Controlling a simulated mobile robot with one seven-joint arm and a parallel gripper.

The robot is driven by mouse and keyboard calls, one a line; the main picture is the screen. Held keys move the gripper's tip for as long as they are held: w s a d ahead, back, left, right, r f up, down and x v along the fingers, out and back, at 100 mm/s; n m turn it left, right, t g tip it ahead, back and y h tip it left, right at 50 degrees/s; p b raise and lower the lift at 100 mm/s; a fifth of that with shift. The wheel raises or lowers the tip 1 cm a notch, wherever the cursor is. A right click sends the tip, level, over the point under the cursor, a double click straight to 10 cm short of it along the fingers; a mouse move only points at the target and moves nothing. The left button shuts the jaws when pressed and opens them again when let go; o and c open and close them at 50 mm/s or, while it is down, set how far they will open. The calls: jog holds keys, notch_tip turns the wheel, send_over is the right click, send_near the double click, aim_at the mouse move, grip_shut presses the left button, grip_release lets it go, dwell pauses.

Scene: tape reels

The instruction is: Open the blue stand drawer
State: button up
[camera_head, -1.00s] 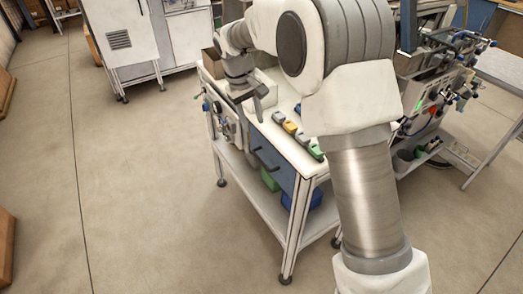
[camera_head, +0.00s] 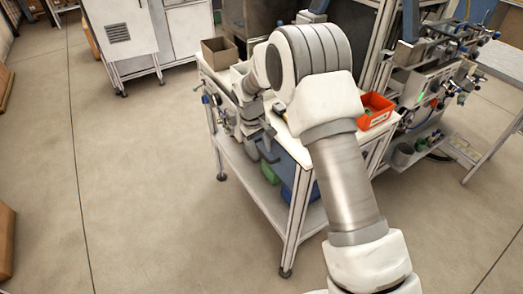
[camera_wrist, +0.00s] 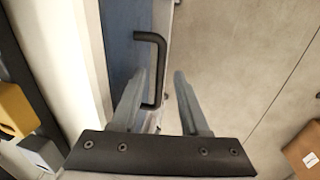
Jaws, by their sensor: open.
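The blue drawer front (camera_head: 288,168) is on the side of the white stand, partly hidden by my arm in the head view. In the wrist view the blue face (camera_wrist: 122,38) fills the upper left, with its black bar handle (camera_wrist: 154,38) standing out from it. My gripper (camera_wrist: 171,74) is open, its two grey fingers pointing towards the handle. The left finger overlaps the handle bar in the picture; the right finger is clear of it. I cannot tell whether they touch. In the head view my gripper (camera_head: 262,134) hangs beside the drawer front.
The stand's white top (camera_head: 217,80) carries a brown box (camera_head: 219,53) and an orange-red bin (camera_head: 375,110). Green (camera_head: 270,171) and blue (camera_head: 309,187) bins sit on its lower shelf. Open floor (camera_head: 150,200) lies left of the stand. Yellow and grey blocks show left in the wrist view.

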jog(key=shift+f, duration=0.45)
jog(key=shift+c, duration=0.2)
grip_shut()
dwell(1.0)
